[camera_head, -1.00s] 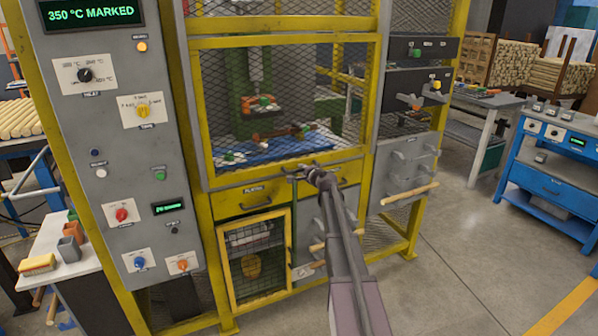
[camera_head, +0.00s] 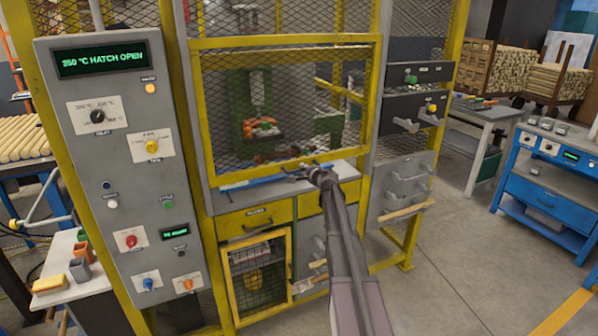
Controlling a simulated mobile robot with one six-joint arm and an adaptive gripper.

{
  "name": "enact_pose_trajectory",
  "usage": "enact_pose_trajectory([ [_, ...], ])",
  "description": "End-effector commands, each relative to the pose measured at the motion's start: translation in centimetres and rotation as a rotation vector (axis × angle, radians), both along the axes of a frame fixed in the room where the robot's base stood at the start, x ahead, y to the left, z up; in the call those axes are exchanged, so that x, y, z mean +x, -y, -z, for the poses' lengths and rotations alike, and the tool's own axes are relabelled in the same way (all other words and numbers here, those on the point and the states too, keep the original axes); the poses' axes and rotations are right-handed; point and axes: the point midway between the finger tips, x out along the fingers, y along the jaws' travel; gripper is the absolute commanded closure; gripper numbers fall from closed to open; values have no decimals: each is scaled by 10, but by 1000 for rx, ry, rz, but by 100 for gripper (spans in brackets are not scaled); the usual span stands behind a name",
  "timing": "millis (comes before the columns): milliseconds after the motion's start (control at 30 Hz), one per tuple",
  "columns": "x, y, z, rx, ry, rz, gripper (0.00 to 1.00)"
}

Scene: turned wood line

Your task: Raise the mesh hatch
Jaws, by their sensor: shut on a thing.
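The mesh hatch (camera_head: 285,97) is a yellow-framed wire panel on the front of the yellow machine frame. Its bottom rail stands a little above the grey sill (camera_head: 235,198), leaving a low gap. My gripper (camera_head: 300,173) is shut at the hatch's lower edge, right of its middle, on what looks like the hatch's handle. The handle itself is mostly hidden by the fingers. Through the mesh a green machine (camera_head: 245,115) with orange pieces shows, blurred by the wire.
Yellow drawers (camera_head: 255,221) and a small mesh door (camera_head: 258,270) lie below. Grey drawers with handles (camera_head: 405,185) stand at the right.

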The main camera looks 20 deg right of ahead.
Motion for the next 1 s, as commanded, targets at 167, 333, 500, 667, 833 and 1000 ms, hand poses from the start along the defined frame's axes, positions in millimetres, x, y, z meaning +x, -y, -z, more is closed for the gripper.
enact_pose_trajectory([
  [167, 0, 8, -35, -4, 4, 15, 100],
  [333, 0, 7, -59, -4, 4, 15, 100],
  [500, 0, 7, -83, -4, 4, 15, 100],
  [667, 0, 7, -106, -4, 4, 15, 100],
  [833, 0, 6, -131, -4, 4, 14, 100],
  [1000, 0, 6, -155, -4, 4, 14, 100],
])
